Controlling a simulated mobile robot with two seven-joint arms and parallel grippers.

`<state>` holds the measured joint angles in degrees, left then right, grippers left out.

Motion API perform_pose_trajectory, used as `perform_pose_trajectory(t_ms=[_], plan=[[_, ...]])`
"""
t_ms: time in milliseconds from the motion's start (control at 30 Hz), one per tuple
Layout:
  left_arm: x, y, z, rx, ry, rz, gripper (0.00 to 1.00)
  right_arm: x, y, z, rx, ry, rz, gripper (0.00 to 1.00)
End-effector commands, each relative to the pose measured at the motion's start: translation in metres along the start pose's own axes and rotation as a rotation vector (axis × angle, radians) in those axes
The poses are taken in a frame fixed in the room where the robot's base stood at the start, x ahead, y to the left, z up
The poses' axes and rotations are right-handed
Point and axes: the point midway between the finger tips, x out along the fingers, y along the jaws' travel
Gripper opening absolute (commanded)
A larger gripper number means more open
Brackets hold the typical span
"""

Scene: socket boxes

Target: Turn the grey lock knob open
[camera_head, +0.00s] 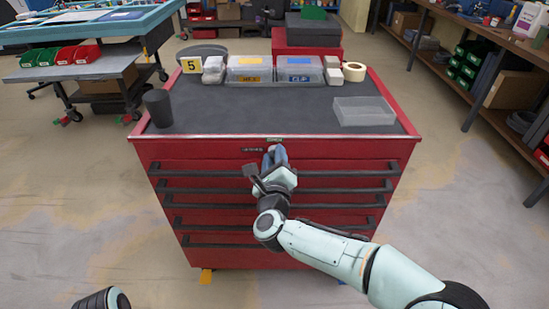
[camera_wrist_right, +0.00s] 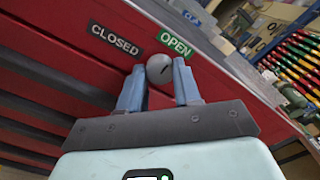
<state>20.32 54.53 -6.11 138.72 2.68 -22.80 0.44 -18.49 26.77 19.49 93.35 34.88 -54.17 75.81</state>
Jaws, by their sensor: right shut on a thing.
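The grey lock knob (camera_wrist_right: 159,69) is round with a short dark mark on its face, set in the red front of the tool cabinet (camera_head: 205,149). In the right wrist view it sits between the two blue fingers of my right gripper (camera_wrist_right: 160,90), which is shut on it. A black CLOSED label (camera_wrist_right: 115,38) is left of the knob and a green OPEN label (camera_wrist_right: 174,42) is above and right of it. In the head view my right gripper (camera_head: 276,156) is at the top centre of the cabinet front and hides the knob. My left gripper is not in view.
Several drawers with black handles (camera_head: 335,171) lie below the knob. A workbench and shelves stand at the sides.

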Motion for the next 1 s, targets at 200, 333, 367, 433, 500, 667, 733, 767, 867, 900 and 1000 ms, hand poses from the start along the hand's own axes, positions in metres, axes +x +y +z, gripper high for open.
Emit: perform_pose_trajectory(t_ms=[200,333,367,433,500,667,733,767,867,900,1000], plan=[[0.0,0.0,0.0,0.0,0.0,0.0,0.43,0.0,0.001,0.0,0.001,0.0,0.002,0.44],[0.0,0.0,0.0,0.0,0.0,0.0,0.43,-0.001,0.0,0.0,0.0,0.0,0.001,0.44],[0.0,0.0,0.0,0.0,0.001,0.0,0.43,-0.001,0.0,0.0,0.0,0.0,0.001,0.44],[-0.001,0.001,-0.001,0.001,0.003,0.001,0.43,-0.005,0.0,0.001,0.0,-0.001,0.001,0.44],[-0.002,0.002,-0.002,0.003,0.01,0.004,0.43,-0.012,0.0,0.001,-0.001,-0.001,0.002,0.44],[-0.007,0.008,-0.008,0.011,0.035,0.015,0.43,-0.042,-0.001,0.002,-0.002,-0.002,0.004,0.44],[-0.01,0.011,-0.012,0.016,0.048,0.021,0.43,-0.058,-0.001,0.002,-0.002,-0.002,0.004,0.44],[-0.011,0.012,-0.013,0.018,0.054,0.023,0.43,-0.066,-0.001,0.002,-0.001,-0.003,0.003,0.44],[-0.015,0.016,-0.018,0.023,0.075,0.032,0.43,-0.088,-0.001,0.002,-0.001,-0.003,0.003,0.44],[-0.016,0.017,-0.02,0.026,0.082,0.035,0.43,-0.096,-0.001,0.002,0.0,-0.002,0.003,0.44],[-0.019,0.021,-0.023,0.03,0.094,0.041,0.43,-0.114,0.0,0.001,-0.001,-0.002,0.003,0.44]])
